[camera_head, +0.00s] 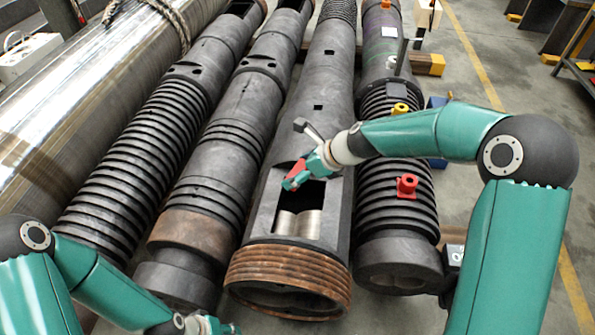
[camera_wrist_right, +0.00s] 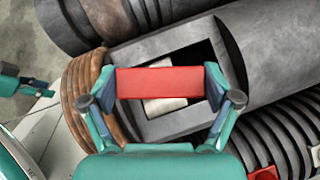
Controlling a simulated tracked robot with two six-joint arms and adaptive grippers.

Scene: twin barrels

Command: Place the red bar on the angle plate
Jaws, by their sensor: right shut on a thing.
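The red bar (camera_wrist_right: 158,83) is held crosswise between the fingertips of my right gripper (camera_wrist_right: 160,84). In the head view, my right gripper (camera_head: 299,177) holds the red bar (camera_head: 296,169) above the left edge of a rectangular opening in a dark barrel. The bar appears apart from the barrel. An upright grey plate (camera_head: 402,56) stands farther back on the rightmost barrel; I cannot tell whether it is the angle plate. My left gripper (camera_head: 216,326) is low at the bottom edge, far from the bar, and its fingers are unclear.
The barrel's rectangular opening (camera_head: 319,200) shows a pale metal part (camera_head: 298,224) inside. A grey lever-like piece (camera_head: 309,129) stands behind my gripper. A red fitting (camera_head: 407,186) and a yellow fitting (camera_head: 400,108) are on the rightmost barrel. Open floor lies to the right.

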